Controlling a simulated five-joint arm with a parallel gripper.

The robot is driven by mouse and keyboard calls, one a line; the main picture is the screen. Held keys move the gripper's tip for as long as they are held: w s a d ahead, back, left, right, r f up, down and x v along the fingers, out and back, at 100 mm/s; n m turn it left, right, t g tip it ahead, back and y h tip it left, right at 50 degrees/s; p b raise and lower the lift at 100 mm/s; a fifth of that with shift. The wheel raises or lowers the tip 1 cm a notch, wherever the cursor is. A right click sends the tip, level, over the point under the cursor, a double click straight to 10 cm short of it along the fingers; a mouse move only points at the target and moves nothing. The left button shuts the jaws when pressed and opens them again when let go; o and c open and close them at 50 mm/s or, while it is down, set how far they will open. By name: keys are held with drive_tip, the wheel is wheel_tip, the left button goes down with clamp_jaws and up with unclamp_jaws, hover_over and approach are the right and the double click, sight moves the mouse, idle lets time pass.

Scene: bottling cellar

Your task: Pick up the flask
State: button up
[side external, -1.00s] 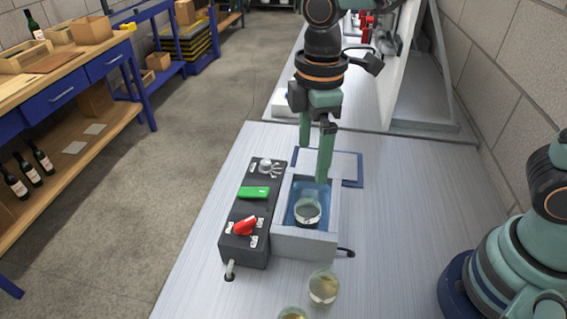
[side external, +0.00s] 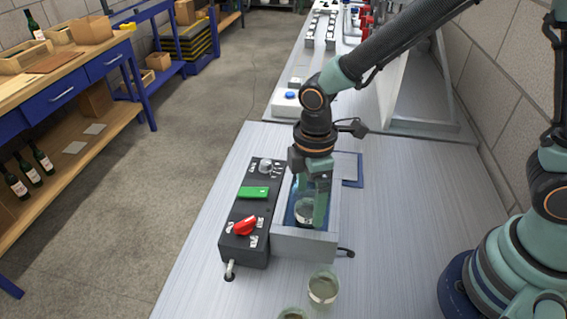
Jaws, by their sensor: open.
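A small glass flask (side external: 304,213) stands inside the open blue-lined bath of a grey box (side external: 305,246) on the metal bench. My gripper (side external: 311,214) points down into the bath, with its fingers at the flask. One finger is in front of part of the flask. The other finger is largely hidden, so I cannot tell whether the fingers touch the glass. The gripper is open.
A black control box (side external: 247,222) with a green switch and a red knob stands against the bath's left side. Another glass vessel (side external: 323,288) stands in front of the bath, and a further one (side external: 293,315) is cut off at the bottom edge.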

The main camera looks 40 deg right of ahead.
drive_tip(key=shift+f, duration=0.45)
drive_tip(key=shift+c, duration=0.2)
clamp_jaws()
drive_tip(key=shift+r, duration=0.2)
